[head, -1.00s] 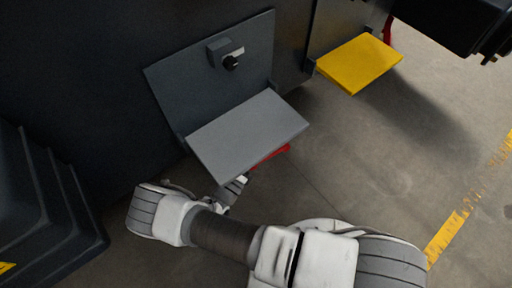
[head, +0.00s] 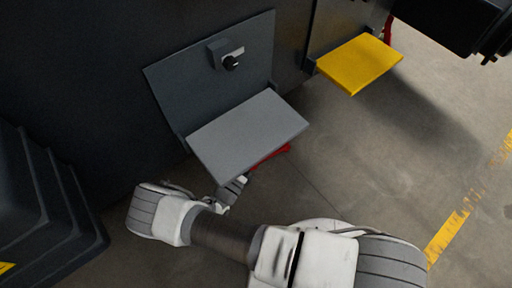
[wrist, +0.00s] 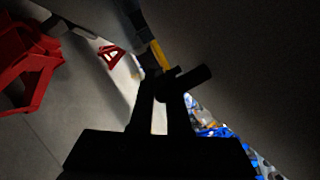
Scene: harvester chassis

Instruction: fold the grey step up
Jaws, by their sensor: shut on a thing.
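The grey step (head: 248,135) is folded down, sticking out flat from a dark grey backing plate (head: 170,90) on the chassis side. A small block with a dark knob and a light lever (head: 231,58) sits on that plate above the step. My gripper (head: 238,184) is at the step's near edge, close to its front left corner, with its tips partly hidden by the step. In the wrist view my gripper (wrist: 163,85) is a dark silhouette, shut on a short dark bar at the step; the exact contact is too dark to make out.
A yellow step (head: 359,63) sticks out farther right. A red stand (head: 270,157) shows under the grey step; red stands (wrist: 30,70) also show in the wrist view. Dark stepped bodywork (head: 45,205) stands at the left. The floor on the right is open, with a yellow line (head: 445,236).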

